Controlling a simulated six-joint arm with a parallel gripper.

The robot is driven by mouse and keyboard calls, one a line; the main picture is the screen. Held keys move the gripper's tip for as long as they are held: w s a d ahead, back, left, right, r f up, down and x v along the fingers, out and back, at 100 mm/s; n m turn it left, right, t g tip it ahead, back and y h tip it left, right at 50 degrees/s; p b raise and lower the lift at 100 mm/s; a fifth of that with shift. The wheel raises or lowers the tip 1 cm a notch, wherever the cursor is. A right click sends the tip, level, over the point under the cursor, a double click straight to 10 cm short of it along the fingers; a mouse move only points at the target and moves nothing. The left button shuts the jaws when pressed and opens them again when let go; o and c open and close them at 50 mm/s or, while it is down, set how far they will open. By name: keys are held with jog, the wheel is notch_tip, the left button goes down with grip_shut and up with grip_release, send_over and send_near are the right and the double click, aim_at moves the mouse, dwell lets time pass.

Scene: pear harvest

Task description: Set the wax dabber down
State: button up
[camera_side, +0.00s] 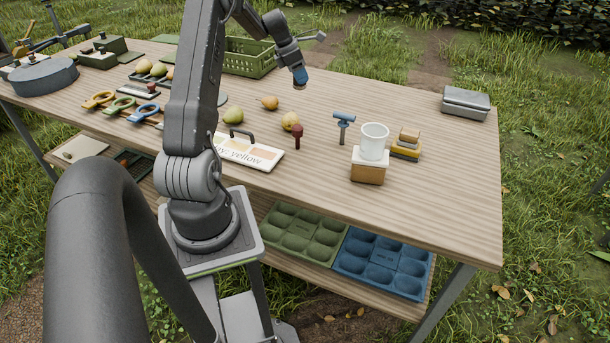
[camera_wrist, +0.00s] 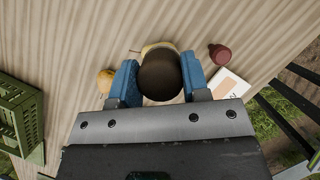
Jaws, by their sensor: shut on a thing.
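My gripper (camera_side: 299,76) is above the table, toward its far side, with its blue fingers pointing down. In the wrist view my gripper (camera_wrist: 159,82) is shut on a round, dark brown thing (camera_wrist: 159,76), which I take to be the wax dabber. A small pale brown end of the wax dabber (camera_side: 299,87) shows under the fingers in the side view, clear of the tabletop. Most of it is hidden by the fingers. In the wrist view a yellow pear (camera_wrist: 152,47) is partly covered by the held thing.
A dark red knobbed tool (camera_side: 297,135) and a blue T-handled tool (camera_side: 343,125) stand on the table. Pears (camera_side: 233,115) and a colour card (camera_side: 247,153) lie left. A white cup (camera_side: 374,138) sits on a block (camera_side: 369,171). A green crate (camera_side: 246,58) stands behind.

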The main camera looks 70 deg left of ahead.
jog(key=s+d+m+g+h, duration=0.2)
jog(key=s+d+m, duration=0.2)
jog(key=d+m, duration=0.65)
jog(key=s+d+m+g+h, duration=0.25)
jog(key=d+m, duration=0.45)
jog(key=d, duration=0.6)
jog(key=shift+n, duration=0.35)
jog(key=f, duration=1.1)
jog(key=shift+s+f, duration=0.25)
jog(key=shift+f, duration=0.1)
jog(key=shift+y, duration=0.25)
jog(key=shift+f, duration=2)
jog(key=shift+f, duration=0.15)
jog(key=o, duration=0.9)
